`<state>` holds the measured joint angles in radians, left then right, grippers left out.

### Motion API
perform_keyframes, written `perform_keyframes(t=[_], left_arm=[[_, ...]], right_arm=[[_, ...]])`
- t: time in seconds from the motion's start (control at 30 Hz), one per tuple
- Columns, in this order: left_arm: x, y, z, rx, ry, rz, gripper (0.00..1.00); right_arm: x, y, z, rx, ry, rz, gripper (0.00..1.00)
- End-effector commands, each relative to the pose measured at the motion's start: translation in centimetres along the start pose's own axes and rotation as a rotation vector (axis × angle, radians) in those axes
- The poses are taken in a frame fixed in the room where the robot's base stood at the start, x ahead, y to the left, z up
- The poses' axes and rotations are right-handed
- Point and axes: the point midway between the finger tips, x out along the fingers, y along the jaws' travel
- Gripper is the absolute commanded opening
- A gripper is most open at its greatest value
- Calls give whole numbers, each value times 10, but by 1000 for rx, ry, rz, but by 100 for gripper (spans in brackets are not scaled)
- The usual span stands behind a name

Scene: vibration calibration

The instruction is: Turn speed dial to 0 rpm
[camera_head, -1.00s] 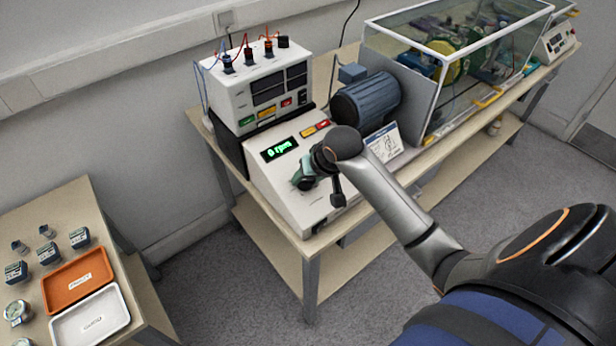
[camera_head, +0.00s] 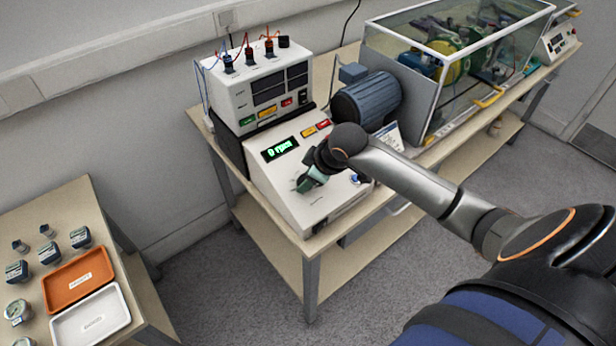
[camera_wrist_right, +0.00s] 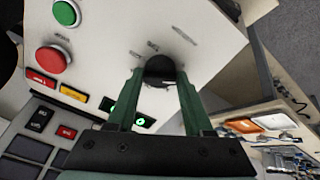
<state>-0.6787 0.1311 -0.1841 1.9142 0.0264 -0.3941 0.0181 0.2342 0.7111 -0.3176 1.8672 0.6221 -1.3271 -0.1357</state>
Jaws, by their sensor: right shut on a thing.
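The black speed dial (camera_wrist_right: 160,70) sits on the sloped white control panel (camera_head: 262,178). My right gripper (camera_wrist_right: 160,76) has its two green fingers on either side of the dial and is shut on it. In the head view my right gripper (camera_head: 306,183) is over the panel face and hides the dial. The green display (camera_head: 280,150) on the panel appears to read 0 rpm. My left gripper is in no view.
A red button (camera_wrist_right: 52,59) and a green button (camera_wrist_right: 66,12) are near the dial. A white instrument box (camera_head: 240,95) with cables stands behind the panel, a blue motor (camera_head: 367,100) to the right. A side table (camera_head: 60,215) holds an orange tray (camera_head: 78,280) and a white tray (camera_head: 90,316).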

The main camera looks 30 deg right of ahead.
Motion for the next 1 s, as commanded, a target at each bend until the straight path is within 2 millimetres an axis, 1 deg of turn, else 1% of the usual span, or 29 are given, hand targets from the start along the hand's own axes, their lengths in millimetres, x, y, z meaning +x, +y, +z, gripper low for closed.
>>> perform_keyframes(t=[0.2, 0.4, 0.63, 1.0], left_arm=[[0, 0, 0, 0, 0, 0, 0], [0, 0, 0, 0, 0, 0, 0], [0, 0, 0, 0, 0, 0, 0], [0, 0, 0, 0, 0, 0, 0]], right_arm=[[0, 1, 0, -156, 0, -7, 0], [0, 1, 0, -249, 0, -14, 0], [0, 0, 0, -299, 1, -19, 0], [0, 0, 0, -309, 1, -20, 0]])
